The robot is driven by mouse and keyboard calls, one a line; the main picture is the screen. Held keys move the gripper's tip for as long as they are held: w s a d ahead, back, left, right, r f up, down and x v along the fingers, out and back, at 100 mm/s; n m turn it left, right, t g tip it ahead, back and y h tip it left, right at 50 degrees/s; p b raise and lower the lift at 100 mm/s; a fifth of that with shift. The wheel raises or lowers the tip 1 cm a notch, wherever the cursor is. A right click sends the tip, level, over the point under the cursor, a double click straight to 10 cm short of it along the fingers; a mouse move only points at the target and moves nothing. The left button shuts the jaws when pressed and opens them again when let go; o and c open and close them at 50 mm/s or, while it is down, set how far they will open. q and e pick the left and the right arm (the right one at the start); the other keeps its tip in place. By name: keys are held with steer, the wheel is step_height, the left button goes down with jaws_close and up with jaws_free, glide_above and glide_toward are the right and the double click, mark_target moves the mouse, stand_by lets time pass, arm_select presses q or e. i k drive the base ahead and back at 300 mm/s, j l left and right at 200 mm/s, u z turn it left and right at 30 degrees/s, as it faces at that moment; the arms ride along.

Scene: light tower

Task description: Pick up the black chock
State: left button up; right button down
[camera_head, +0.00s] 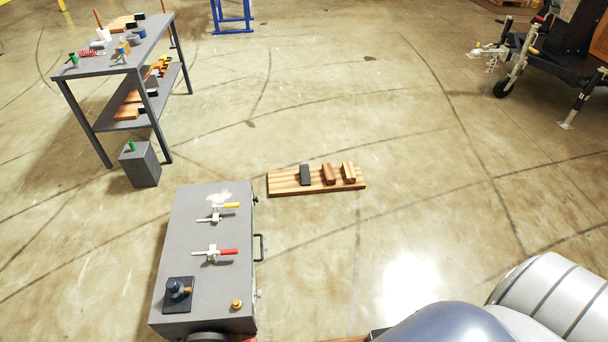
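The black chock (305,175) is a small dark wedge-like block. It sits on the left part of a striped wooden board (285,189), which lies on the concrete floor near the middle of the picture. Neither of my grippers shows in the head view. Nothing covers the black chock.
A grey cabinet (190,250) with red and yellow lever clamps stands in front, left of the board. A grey workbench (105,65) with tools is at upper left, a grey box (140,166) beside it. A wheeled trailer (545,60) is at upper right. Floor right of the board is clear.

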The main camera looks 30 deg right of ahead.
mark_target(305, 180)
steer(key=z, duration=1.75)
steer(key=l+z, duration=0.65)
steer(key=z, duration=0.25)
steer(key=l+z, duration=0.4)
steer(key=i+l, duration=0.4)
steer(key=i+l+z, duration=0.15)
steer(key=i+l, duration=0.2)
steer(key=i, duration=0.25)
steer(key=i+l, duration=0.3)
steer(key=i, duration=0.25)
steer(key=i+j+u, duration=0.15)
steer(key=i+u, duration=0.55)
steer(key=u, duration=0.2)
steer(key=i+u, duration=0.4)
steer(key=i+l+u, duration=0.2)
steer(key=u, duration=0.25)
steer(key=i+j+u, duration=0.25)
steer(key=i+u, duration=1.15)
steer(key=i+l+u, duration=0.35)
steer(key=i+u, duration=0.15)
